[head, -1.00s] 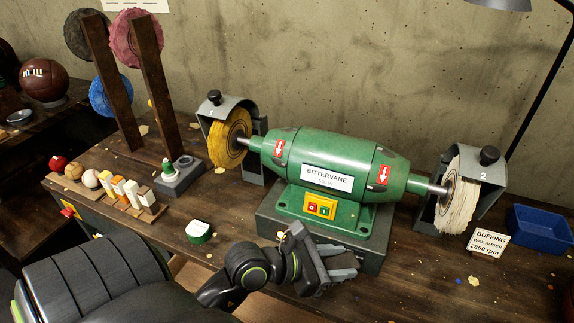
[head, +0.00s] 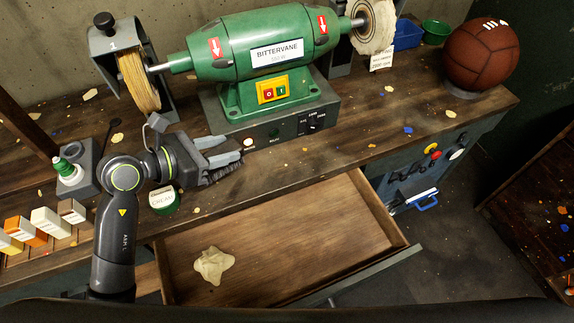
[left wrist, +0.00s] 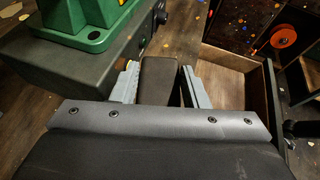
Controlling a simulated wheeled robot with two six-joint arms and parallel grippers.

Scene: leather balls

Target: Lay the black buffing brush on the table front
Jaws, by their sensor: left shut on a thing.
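My left gripper (head: 226,153) is over the front of the workbench top (head: 420,125), just before the grinder's dark base. Its fingers are shut on a dark, flat-sided piece, the black buffing brush (left wrist: 160,78). In the left wrist view the brush is between the two grey fingers (left wrist: 158,85). In the head view only a dark strip of it (head: 222,173) shows under the fingers, close to the bench top; I cannot tell whether it touches. My right gripper is not in view.
The green grinder (head: 262,45) stands close behind the gripper. A green cream tin (head: 164,200) is below my wrist. An open drawer (head: 300,235) with a pale cloth (head: 213,265) sticks out below the front edge. A brown ball (head: 481,53) is at the right; bench between is mostly clear.

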